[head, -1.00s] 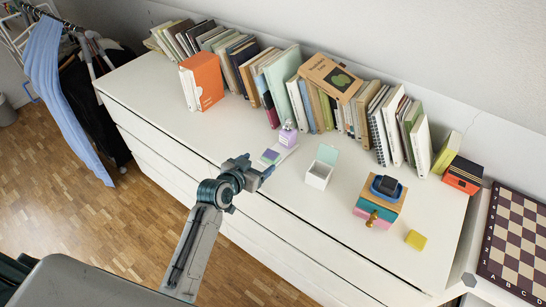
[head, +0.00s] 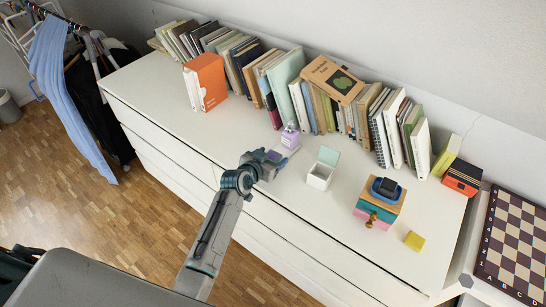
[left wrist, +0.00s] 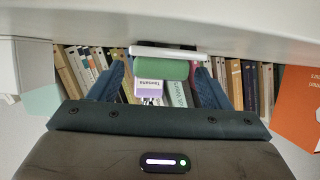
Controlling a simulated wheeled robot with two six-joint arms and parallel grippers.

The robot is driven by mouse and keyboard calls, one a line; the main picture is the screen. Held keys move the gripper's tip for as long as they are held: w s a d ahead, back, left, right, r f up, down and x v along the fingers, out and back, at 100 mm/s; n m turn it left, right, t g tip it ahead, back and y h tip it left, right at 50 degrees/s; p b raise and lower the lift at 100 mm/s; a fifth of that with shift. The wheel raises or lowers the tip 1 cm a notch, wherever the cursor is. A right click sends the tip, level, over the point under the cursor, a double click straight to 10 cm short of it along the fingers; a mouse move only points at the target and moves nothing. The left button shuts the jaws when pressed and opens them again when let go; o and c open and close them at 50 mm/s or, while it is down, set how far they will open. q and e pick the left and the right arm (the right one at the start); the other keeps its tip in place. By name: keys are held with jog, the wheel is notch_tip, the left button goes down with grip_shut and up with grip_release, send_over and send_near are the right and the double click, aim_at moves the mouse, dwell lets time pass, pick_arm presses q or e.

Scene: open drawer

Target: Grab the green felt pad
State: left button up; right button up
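The green felt pad (left wrist: 162,70) shows in the left wrist view as a rounded green block between my left gripper's two blue fingers. A thin white strip (left wrist: 163,51) lies along it in that view. My left gripper (left wrist: 162,76) is open, with a finger on either side of the pad and visible gaps between. In the head view, my left gripper (head: 271,160) is low over the dresser's front part and hides most of the pad; a small purple patch shows by the fingers. My right gripper is not in view.
A purple bottle (head: 290,135) stands just behind the gripper on the white dresser (head: 335,215). A small white box with an open mint lid (head: 319,176) is to the right. A small drawer box (head: 377,208) and yellow block (head: 414,241) are farther right. Books (head: 305,95) line the back.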

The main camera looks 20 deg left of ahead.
pick_arm(q)
jog(key=c, duration=0.9)
jog(key=shift+r, duration=0.15)
